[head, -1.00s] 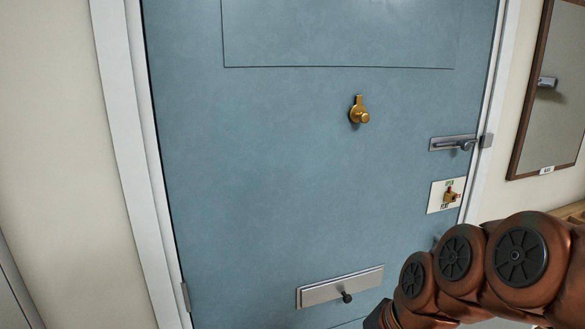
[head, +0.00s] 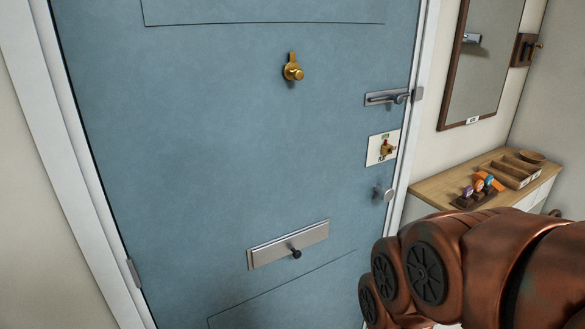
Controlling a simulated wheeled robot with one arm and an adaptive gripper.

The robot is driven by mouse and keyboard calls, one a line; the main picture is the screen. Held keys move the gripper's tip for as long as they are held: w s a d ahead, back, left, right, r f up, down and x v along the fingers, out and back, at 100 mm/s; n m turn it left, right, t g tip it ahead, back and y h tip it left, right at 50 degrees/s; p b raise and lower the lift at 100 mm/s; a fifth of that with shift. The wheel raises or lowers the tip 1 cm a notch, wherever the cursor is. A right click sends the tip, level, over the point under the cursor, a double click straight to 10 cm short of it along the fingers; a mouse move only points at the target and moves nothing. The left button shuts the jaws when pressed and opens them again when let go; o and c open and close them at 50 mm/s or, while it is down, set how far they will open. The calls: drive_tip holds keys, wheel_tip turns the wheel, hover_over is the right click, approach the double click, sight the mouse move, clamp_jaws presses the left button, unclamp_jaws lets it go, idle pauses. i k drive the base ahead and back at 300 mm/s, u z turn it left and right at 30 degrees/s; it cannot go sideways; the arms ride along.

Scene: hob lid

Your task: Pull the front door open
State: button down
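The blue front door (head: 220,150) fills the left and middle of the head view and looks shut in its white frame (head: 52,130). A brass fitting with a knob (head: 292,70) is on its upper middle. A metal slide bolt (head: 385,97) sits at its right edge, beside a catch on the frame. Below are a white plate with a brass turn piece (head: 384,148) and a small grey fitting (head: 381,194). A metal plate with a dark knob (head: 290,246) is lower down. My copper arm is at the lower right; my gripper is out of view.
A hinge (head: 133,273) shows on the door's left edge. Right of the door are a framed panel (head: 478,65), a wall-mounted wooden piece (head: 526,50) and a wooden-topped cabinet (head: 445,187) bearing a tray (head: 515,172) and small coloured items (head: 481,187).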

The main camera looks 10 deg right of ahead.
sight(207, 156)
drive_tip(key=k, duration=0.5)
drive_tip(key=z, duration=1)
drive_tip(key=i, duration=0.7)
drive_tip(key=u, duration=1.4)
